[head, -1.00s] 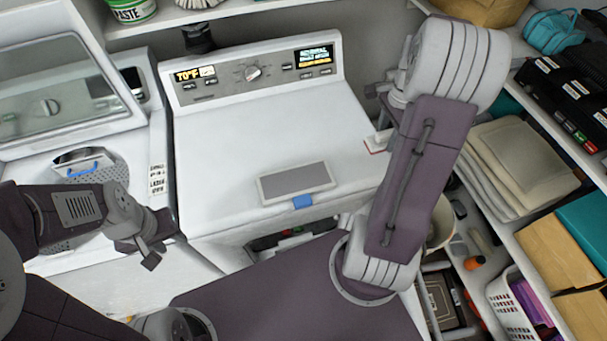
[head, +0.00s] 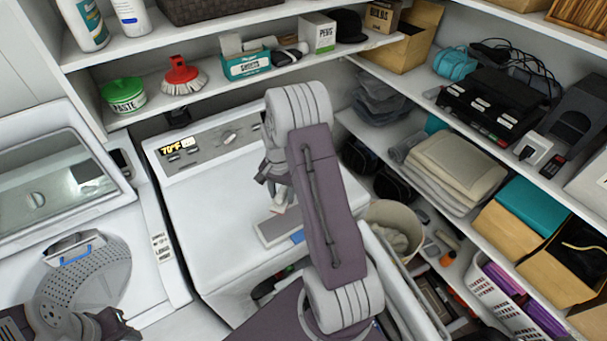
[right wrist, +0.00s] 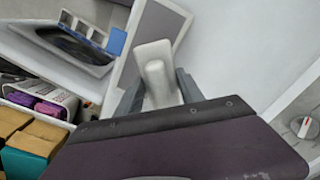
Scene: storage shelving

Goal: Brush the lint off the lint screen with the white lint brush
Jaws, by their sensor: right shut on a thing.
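The lint screen (head: 268,233), a grey panel in a pale frame with a blue tab (head: 297,236), lies on the white dryer top. My right gripper (head: 276,188) is shut on the white lint brush (head: 279,203), above the screen. In the right wrist view the brush handle (right wrist: 155,82) sits between the fingers and its head overlaps the grey screen (right wrist: 160,26); I cannot tell whether it touches. No lint can be made out. My right arm covers part of the screen's right side in the head view. My left gripper (head: 117,326) is low at left, its jaws unclear.
The washer with a raised lid (head: 50,185) stands at left; a perforated drum (head: 90,275) shows in it. A shelf behind holds a green paste tub (head: 124,95) and a red brush (head: 183,77). A beige bin (head: 395,225) and loaded shelves crowd the right.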

